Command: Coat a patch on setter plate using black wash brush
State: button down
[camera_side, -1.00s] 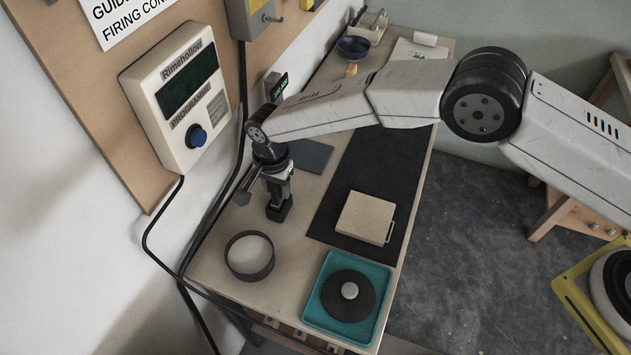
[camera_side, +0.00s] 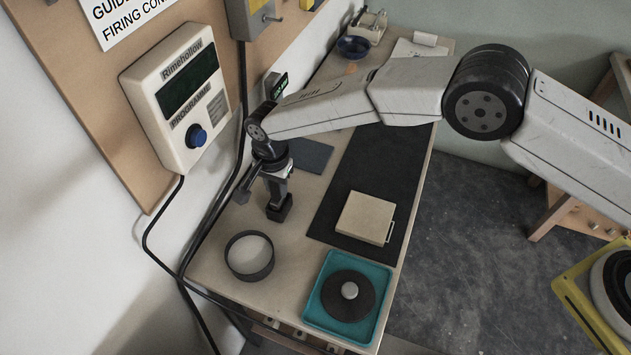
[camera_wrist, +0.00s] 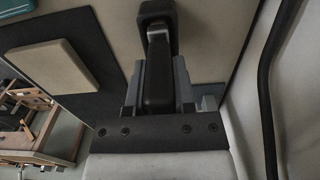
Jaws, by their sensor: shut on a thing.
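My gripper (camera_side: 277,190) is over the left part of the bench, fingers pointing down. It is shut on a black brush (camera_side: 280,211), whose dark broad end is below the fingers at or just above the bench top; I cannot tell whether it touches. In the wrist view the brush (camera_wrist: 157,70) sits between my fingers (camera_wrist: 158,85), dark handle close to the camera. The setter plate (camera_side: 365,217), a beige square slab, lies on a dark mat, to the right of my gripper and apart from it. The plate also shows in the wrist view (camera_wrist: 52,67).
A teal tray (camera_side: 381,310) holding a black disc with a pale knob (camera_side: 348,293) stands at the front. The dark mat (camera_side: 380,160) runs back along the bench. A wall controller (camera_side: 178,95) and hanging cables are on the left.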

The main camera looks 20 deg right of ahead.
jog(key=shift+r, duration=2.8)
jog(key=shift+a, duration=0.1)
jog(key=shift+s+a+r, duration=0.1)
jog(key=shift+s+a, duration=0.3)
jog(key=shift+s, duration=0.1)
jog(key=s+a+r+t+y, duration=0.1)
jog(key=s+a+r+y, duration=0.2)
jog(key=s+a, duration=0.3)
jog(key=shift+s+y, duration=0.4)
jog(key=shift+s, duration=1.2)
jog(key=shift+f, duration=0.15)
jog(key=shift+f, duration=2.8)
jog(key=shift+f, duration=0.55)
